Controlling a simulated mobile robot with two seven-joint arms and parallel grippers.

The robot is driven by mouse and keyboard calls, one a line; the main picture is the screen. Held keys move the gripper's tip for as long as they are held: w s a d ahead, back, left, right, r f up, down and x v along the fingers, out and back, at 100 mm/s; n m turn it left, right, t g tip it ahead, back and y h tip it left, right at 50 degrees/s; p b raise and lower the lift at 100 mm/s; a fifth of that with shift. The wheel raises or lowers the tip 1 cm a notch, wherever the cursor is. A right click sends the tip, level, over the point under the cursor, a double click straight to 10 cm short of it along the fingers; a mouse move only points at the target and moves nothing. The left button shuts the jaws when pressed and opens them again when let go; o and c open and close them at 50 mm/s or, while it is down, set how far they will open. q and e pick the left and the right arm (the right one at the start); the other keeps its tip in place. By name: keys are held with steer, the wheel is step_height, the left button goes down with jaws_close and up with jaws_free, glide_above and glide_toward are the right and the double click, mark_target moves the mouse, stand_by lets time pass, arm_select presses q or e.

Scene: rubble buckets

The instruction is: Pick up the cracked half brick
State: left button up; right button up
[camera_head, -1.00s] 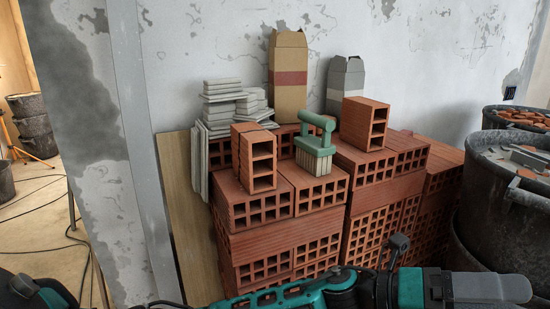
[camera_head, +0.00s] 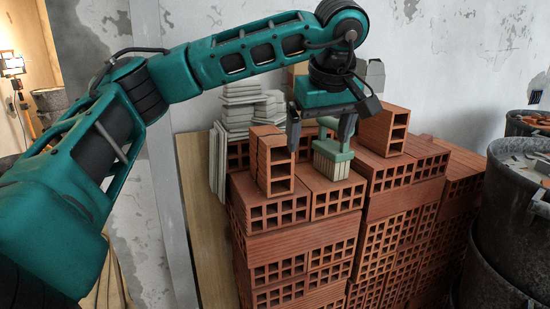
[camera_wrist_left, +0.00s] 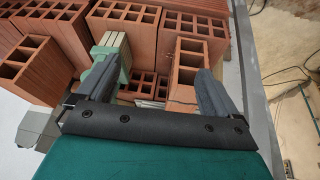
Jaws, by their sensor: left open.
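The cracked half brick (camera_head: 263,160) stands upright on the brick stack, left of the green-handled brush (camera_head: 331,158); a dark crack line runs down it. It also shows in the left wrist view (camera_wrist_left: 190,58), partly covered by the right-hand finger. My left gripper (camera_head: 318,145) is open and empty, pointing down. In the head view its left finger is by the half brick's upper right edge and its right finger is in front of the brush handle. In the left wrist view the open fingers (camera_wrist_left: 155,80) have the brush by the left one. My right gripper is out of view.
Another half brick (camera_head: 383,130) stands right of the brush and shows in the left wrist view (camera_wrist_left: 35,68). Stacked tiles (camera_head: 240,108) stand at the back left, against the wall. Dark buckets (camera_head: 505,235) with rubble stand at the right.

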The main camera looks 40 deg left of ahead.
mark_target(272, 135)
arm_select(q)
steer(key=s+a+r+y, duration=0.2)
steer(key=a+r, duration=0.4)
steer(key=shift+n+y, duration=0.3)
steer(key=shift+n, duration=0.2)
steer(key=b+x, duration=0.2)
steer(key=x, duration=0.6)
steer(key=shift+a+r+b, duration=0.1)
steer(key=shift+b, duration=0.25)
steer(key=shift+x, duration=2.65)
steer(key=shift+s, duration=0.1)
steer(key=c, duration=1.5)
steer(key=shift+r, duration=0.15)
steer(key=shift+c, duration=0.2)
steer(key=shift+r, duration=0.1)
